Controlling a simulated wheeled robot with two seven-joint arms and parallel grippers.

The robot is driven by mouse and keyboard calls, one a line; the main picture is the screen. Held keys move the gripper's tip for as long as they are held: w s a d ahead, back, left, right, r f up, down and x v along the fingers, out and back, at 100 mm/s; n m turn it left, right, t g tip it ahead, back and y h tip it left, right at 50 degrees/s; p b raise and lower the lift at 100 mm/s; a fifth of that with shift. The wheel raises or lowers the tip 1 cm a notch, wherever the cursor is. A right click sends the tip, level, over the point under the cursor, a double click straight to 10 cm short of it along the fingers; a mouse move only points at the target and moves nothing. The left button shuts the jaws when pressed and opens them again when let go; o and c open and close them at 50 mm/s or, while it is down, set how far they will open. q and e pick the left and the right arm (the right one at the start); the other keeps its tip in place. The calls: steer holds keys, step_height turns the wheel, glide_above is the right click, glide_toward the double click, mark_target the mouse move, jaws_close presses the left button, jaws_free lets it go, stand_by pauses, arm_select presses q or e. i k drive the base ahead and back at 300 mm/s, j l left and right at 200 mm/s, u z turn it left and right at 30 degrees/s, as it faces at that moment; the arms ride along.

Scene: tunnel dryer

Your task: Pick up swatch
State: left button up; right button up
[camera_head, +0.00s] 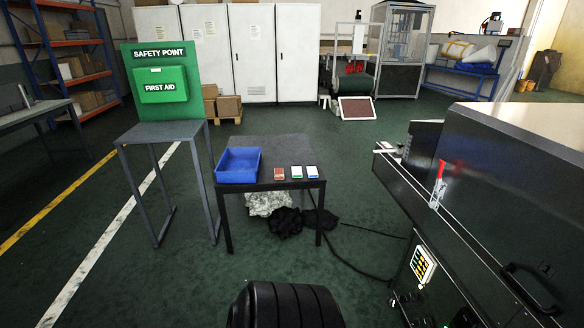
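No piece in view is plainly marked as the swatch. Three small flat pieces lie in a row near the front edge of a dark table (270,147): a brown-red piece (279,174), a white piece with a green edge (296,172) and a white piece with a blue edge (312,171). They lie apart from each other. They are too small to tell whether any is a fabric swatch. Neither of my grippers is in view.
A blue bin (238,165) stands on the table's left. Crumpled pale and black material (285,222) lies beneath. A grey side table (160,131) with a green first-aid board (163,85) stands left. The dark dryer machine (490,190) fills the right.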

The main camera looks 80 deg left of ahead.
mark_target(279, 173)
steer(key=u, duration=2.8)
steer(key=i+z, duration=0.2)
steer(key=i, duration=0.3)
steer(key=i+j+z, duration=0.1)
steer(key=i+z, duration=0.15)
steer(key=i, duration=0.25)
steer(key=i+j+z, duration=0.2)
steer(key=i, duration=0.3)
steer(key=i+j+z, duration=0.25)
steer(key=i, duration=0.25)
steer(key=i+j+z, duration=0.2)
steer(key=i+j, duration=0.15)
steer(key=i, duration=0.1)
